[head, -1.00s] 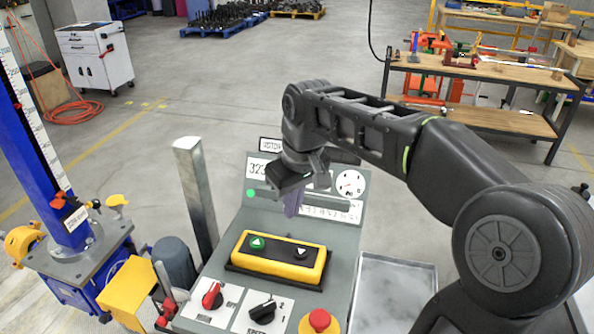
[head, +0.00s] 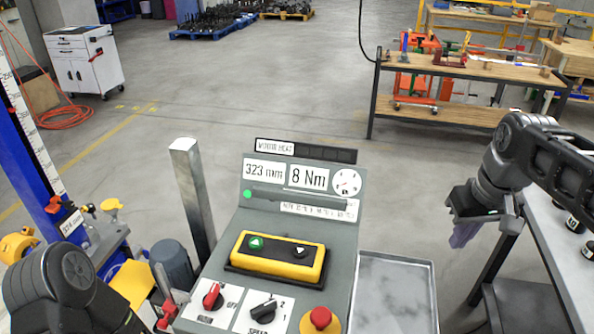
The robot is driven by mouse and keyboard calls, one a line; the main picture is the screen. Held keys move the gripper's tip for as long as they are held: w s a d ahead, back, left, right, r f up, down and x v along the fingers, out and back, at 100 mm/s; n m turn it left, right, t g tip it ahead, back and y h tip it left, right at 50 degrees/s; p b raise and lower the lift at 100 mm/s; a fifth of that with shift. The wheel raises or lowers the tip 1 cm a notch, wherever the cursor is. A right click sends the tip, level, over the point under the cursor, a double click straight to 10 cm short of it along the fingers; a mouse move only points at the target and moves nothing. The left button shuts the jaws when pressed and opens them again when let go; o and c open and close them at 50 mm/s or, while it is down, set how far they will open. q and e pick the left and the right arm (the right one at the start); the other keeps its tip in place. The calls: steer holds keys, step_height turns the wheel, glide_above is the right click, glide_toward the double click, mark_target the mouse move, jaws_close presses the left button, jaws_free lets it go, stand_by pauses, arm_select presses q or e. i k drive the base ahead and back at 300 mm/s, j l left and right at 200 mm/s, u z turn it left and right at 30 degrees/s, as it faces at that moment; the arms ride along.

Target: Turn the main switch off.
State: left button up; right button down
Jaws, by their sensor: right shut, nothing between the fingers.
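The main switch (head: 212,297) is a red rotary knob on a white plate at the lower left of the grey control panel (head: 262,218). The letters beside it are small; OFF seems to stand to its right, and I cannot tell surely which mark the knob points at. My right gripper (head: 464,234) is shut and empty, pointing down, well to the right of the panel and apart from it. My left arm shows at the bottom left, but its gripper is out of view.
A black speed knob (head: 263,308) and a red emergency button (head: 320,318) sit right of the switch. A yellow button box (head: 277,258) lies above them. A metal post (head: 194,196) stands left of the panel. A grey tray (head: 395,290) is at its right.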

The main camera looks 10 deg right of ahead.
mark_target(213, 301)
steer(key=k, duration=1)
